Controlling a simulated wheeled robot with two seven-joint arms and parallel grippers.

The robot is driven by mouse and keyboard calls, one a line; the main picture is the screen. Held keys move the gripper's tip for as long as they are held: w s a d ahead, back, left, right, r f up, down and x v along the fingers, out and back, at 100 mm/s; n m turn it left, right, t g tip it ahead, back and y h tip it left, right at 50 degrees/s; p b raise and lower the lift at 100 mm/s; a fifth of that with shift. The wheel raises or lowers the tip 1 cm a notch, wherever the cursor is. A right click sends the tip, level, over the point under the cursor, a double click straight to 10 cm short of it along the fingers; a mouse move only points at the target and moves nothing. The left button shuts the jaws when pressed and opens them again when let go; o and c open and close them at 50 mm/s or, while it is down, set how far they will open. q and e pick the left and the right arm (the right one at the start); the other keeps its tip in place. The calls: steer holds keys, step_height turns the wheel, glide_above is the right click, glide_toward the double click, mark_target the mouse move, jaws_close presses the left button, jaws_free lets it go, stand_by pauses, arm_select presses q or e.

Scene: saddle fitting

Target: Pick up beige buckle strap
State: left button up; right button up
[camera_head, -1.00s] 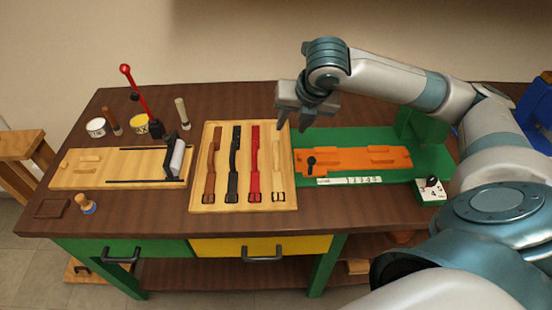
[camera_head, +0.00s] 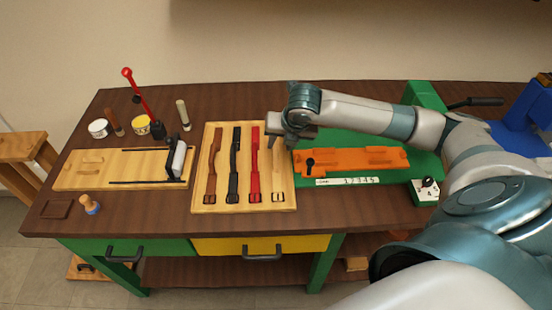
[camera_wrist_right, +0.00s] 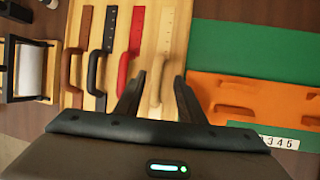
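The beige buckle strap (camera_head: 278,183) lies on the wooden strap board (camera_head: 202,204), rightmost in a row with a red strap (camera_head: 254,170), a black strap (camera_head: 234,170) and a brown strap (camera_head: 213,170). My right gripper (camera_head: 284,145) is over the upper part of the beige strap and hides its upper end in the head view. In the right wrist view my right gripper (camera_wrist_right: 160,100) is open, with one finger on each side of the beige strap (camera_wrist_right: 162,62). I cannot tell whether the fingers touch it. My left gripper is not in view.
An orange fixture (camera_head: 360,160) on a green base (camera_head: 425,150) stands right of the board. A wooden jig (camera_head: 75,180) with a roller (camera_head: 178,158), a red-handled lever (camera_head: 138,92) and small pots are on the left. The bench front is mostly clear.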

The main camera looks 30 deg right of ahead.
mark_target(276, 148)
steer(key=shift+f, duration=0.15)
steer(key=shift+w+f+p, duration=0.25)
steer(key=shift+p, duration=0.1)
steer(key=x, duration=0.1)
steer(key=p+x, duration=0.1)
steer(key=x, duration=0.1)
steer(key=shift+a, duration=0.25)
steer(key=shift+w+f+p, duration=0.3)
steer(key=shift+f, duration=0.35)
steer(key=shift+c, duration=0.4)
jaws_close()
